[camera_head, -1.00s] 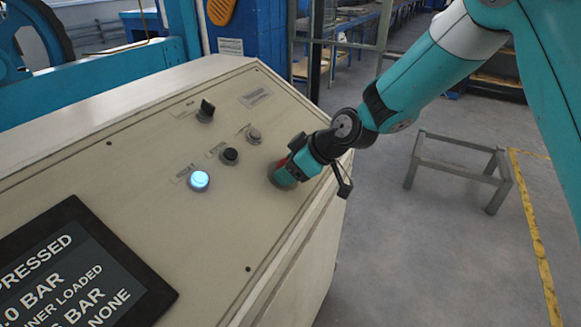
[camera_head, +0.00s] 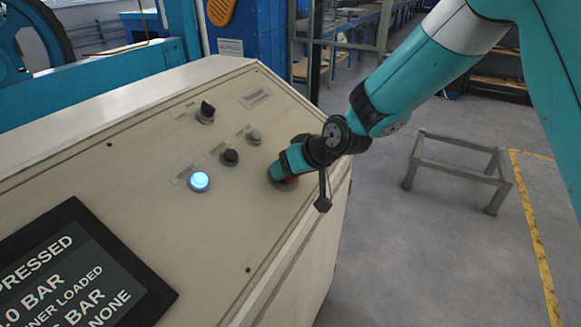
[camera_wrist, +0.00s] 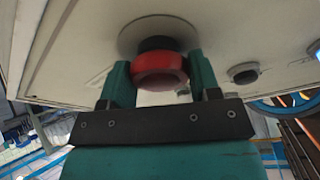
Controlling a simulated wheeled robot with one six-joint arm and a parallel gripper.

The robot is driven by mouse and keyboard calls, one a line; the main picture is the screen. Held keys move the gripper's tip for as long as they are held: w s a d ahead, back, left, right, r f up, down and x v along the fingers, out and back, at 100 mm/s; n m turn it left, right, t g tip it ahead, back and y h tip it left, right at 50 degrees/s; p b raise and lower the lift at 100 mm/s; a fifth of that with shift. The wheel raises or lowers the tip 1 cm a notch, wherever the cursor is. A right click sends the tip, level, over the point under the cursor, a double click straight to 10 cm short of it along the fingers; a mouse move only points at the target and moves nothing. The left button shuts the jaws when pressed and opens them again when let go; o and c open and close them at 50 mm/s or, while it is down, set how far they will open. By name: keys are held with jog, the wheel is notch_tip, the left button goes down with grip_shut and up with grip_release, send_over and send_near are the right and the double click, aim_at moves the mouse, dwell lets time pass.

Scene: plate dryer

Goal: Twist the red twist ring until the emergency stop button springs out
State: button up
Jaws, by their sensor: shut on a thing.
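The red twist ring (camera_wrist: 160,70) of the emergency stop button shows in the wrist view, in front of a dark collar (camera_wrist: 156,44) on a round plate. My gripper (camera_wrist: 160,82) has one teal finger on each side of the ring and is shut on it. In the head view my gripper (camera_head: 282,170) is at the right part of the sloped panel (camera_head: 215,240) and hides most of the red ring (camera_head: 290,180).
A lit white-blue button (camera_head: 199,181), a black button (camera_head: 230,157), a grey button (camera_head: 254,137) and a black selector knob (camera_head: 206,111) are left of my gripper. A screen (camera_head: 75,270) is at lower left. A low metal frame (camera_head: 455,165) stands on the floor at right.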

jog(key=shift+f, duration=0.1)
dwell(0.4)
jog(key=o, duration=0.9)
jog(key=shift+o, duration=0.2)
jog(key=b+v, duration=0.1)
jog(key=v, duration=1.6)
jog(key=shift+r, duration=0.3)
jog(key=shift+s, duration=0.1)
